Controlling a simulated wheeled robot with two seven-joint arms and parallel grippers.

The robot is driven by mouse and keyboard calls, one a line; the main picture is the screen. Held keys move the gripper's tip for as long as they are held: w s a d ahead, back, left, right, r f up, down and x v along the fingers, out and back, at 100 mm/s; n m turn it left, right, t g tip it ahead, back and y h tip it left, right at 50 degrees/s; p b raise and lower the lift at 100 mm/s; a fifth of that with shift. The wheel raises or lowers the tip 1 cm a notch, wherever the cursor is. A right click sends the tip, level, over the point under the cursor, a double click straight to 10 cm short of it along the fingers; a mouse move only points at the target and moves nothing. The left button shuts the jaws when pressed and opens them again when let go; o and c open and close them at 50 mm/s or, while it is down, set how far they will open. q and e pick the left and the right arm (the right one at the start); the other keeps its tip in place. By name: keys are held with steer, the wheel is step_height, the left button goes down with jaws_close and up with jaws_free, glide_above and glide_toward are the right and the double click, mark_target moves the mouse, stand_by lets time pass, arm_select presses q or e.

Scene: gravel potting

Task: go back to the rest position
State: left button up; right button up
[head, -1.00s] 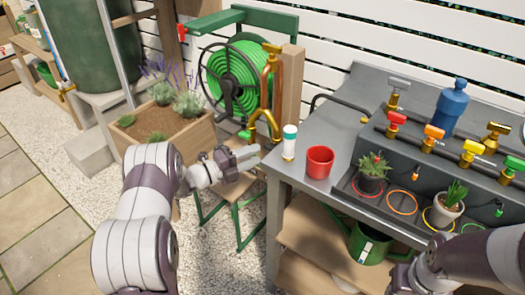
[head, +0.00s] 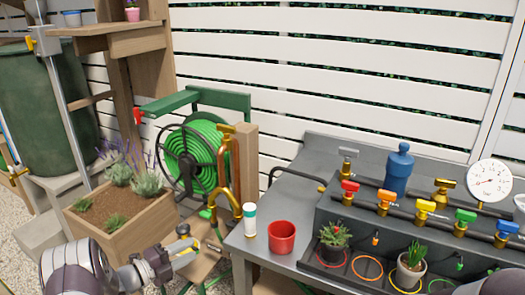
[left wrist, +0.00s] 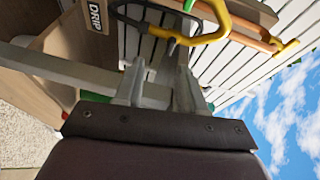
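My left gripper (head: 190,247) is in the lower left of the head view, between the wooden planter and the grey bench. Its two fingers show apart with nothing between them in the left wrist view (left wrist: 158,88). My right gripper is out of view; only a piece of my right arm shows in the lower right corner.
The grey bench (head: 290,190) carries a row of coloured valves, a blue bottle (head: 397,172), a gauge (head: 489,181) and two potted plants. The hose reel (head: 190,160) and copper tap (head: 225,175) stand close behind my left gripper. A wooden planter (head: 95,237) is at left.

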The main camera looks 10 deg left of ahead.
arm_select(q)
steer(key=s+a+f+n+g+y, duration=0.1)
steer(key=a+f+n+g+y, duration=0.1)
steer(key=a+f+n+y, duration=0.8)
steer(key=s+d+r+n+g+y, duration=0.2)
steer(key=s+n+g, duration=0.25)
steer(key=n, duration=0.35)
steer(key=s+d+r+n+g+h, duration=0.1)
steer(key=s+d+r+n+g, duration=0.25)
steer(key=s+d, duration=0.45)
steer(key=s+d+r+n+g, duration=0.3)
steer(key=s+d+n, duration=0.2)
steer(key=s, duration=0.5)
steer(key=s+d+r+m+t, duration=0.1)
steer(key=d+r+m, duration=0.1)
steer(key=d+r, duration=0.4)
step_height(320, 180, up, 20)
steer(key=p, duration=2.2)
steer(key=shift+p, duration=0.35)
steer(key=shift+r, duration=0.1)
